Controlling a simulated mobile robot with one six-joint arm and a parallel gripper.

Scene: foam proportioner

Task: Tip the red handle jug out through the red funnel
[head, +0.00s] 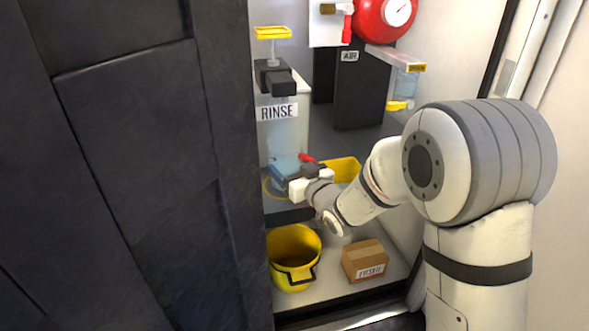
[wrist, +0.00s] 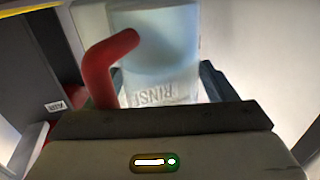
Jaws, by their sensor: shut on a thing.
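My gripper (head: 292,181) is at the front of the RINSE tank, low down, shut on the red handle jug. In the head view the jug's red handle (head: 307,158) shows just above my gripper, and the jug's body is hard to separate from the bluish tank behind. In the wrist view the bent red handle (wrist: 100,72) rises at the left beyond my gripper's dark front edge. How far the jug is tilted, and what is in it, I cannot tell. I cannot make out the red funnel in either view.
The clear RINSE tank (head: 284,125) with a yellow top stands behind my gripper. A yellow tray (head: 346,170) lies to the right. A yellow bucket (head: 293,258) and a cardboard box (head: 364,260) stand on the lower shelf. A dark panel (head: 130,170) blocks the left.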

